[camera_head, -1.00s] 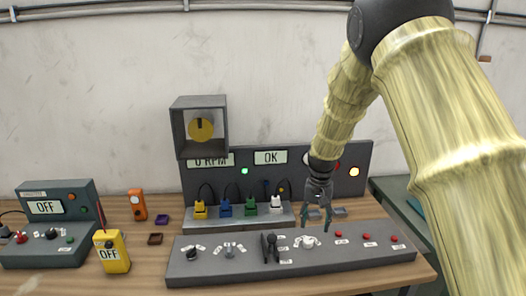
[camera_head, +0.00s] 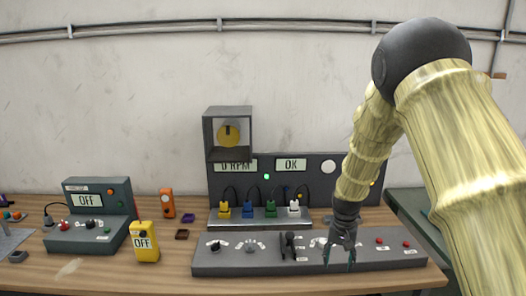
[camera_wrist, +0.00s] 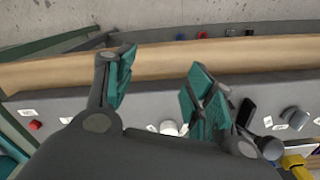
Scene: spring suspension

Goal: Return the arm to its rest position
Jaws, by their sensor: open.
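My gripper (camera_head: 341,258) hangs at the end of my yellow arm, in front of the right part of the long grey control panel (camera_head: 225,262). In the wrist view, the gripper (camera_wrist: 158,90) shows two teal-padded fingers spread apart with nothing between them. The panel's top with its knobs and red buttons lies below the fingers, and the wooden table edge (camera_wrist: 160,62) runs beyond it. My arm and gripper hide part of the panel's right side and of the upright panel behind.
An upright panel (camera_head: 335,177) reads 0 RPM and OK, with coloured plugs in front. A box with a yellow dial (camera_head: 229,134) stands above. A green-grey table (camera_head: 407,200) is at right.

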